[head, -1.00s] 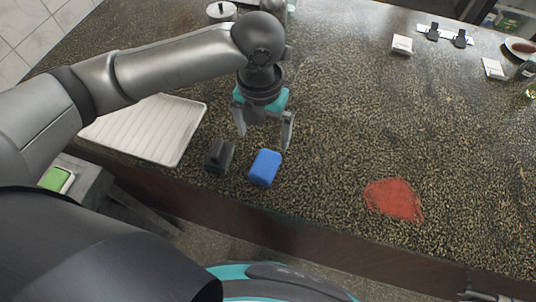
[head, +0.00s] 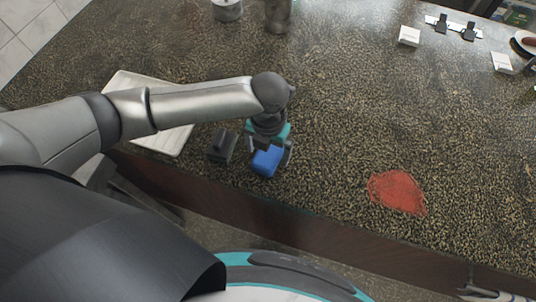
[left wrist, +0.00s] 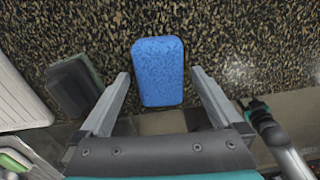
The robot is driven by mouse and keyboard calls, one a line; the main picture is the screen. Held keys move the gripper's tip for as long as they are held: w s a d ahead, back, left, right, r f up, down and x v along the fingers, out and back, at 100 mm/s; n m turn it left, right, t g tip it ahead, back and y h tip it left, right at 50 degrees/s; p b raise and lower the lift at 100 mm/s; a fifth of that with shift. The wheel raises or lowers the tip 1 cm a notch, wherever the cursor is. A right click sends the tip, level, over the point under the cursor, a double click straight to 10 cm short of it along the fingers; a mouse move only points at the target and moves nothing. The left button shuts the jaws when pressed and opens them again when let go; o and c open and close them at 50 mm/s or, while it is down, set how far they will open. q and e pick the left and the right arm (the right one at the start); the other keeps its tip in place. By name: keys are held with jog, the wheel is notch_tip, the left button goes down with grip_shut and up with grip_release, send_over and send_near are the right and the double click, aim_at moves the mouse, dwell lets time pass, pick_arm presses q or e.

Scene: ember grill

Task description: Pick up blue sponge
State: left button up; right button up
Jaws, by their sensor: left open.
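The blue sponge (head: 266,161) lies on the speckled counter near its front edge. In the left wrist view the sponge (left wrist: 158,72) shows just ahead of and between the fingers. My left gripper (head: 270,150) is right over the sponge, pointing down, with its fingers apart at the sponge's sides. In the left wrist view the left gripper (left wrist: 160,88) is open and no finger clearly presses on the sponge. Part of the sponge is hidden by the gripper in the head view. A piece of what may be my right gripper shows at the lower right corner of the head view; its fingers cannot be made out.
A dark block-like object (head: 222,146) sits close left of the sponge. A white ridged tray (head: 165,140) lies further left. A red patch (head: 397,191) marks the counter at right. Metal containers (head: 228,10) stand at the back. The counter's middle is clear.

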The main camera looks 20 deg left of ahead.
aim_at(268, 153)
pick_arm(q)
notch_tip(268, 153, down, 2)
jog(key=shift+f, duration=0.1)
jog(key=c, duration=1.3)
jog(key=shift+r, duration=0.2)
notch_tip(268, 153, up, 20)
jog(key=shift+f+p, duration=0.1)
jog(key=shift+p, duration=0.7)
